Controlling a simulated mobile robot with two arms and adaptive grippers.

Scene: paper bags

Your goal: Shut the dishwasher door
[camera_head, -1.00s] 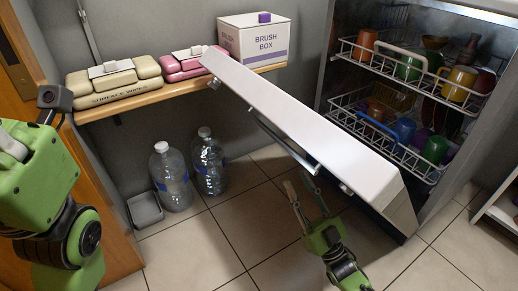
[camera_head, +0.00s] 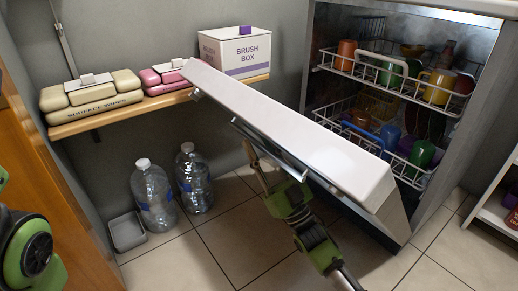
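The dishwasher door (camera_head: 300,132) is a white slab standing partly open, slanting across the middle of the view from upper left to lower right. A grey bar handle (camera_head: 268,149) runs along its outer face. The dishwasher (camera_head: 452,140) is open behind it, with cups in two wire racks. My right gripper (camera_head: 266,168) is at the outer face of the door, close by the handle. Its fingers look apart with nothing between them; whether they touch the door is unclear. My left arm shows only in part at the left edge, and its gripper is out of view.
A wooden shelf (camera_head: 120,117) holds wipes packs (camera_head: 92,92) and a brush box (camera_head: 234,50). A white shelf unit (camera_head: 494,213) is at right. Tiled floor in front is clear.

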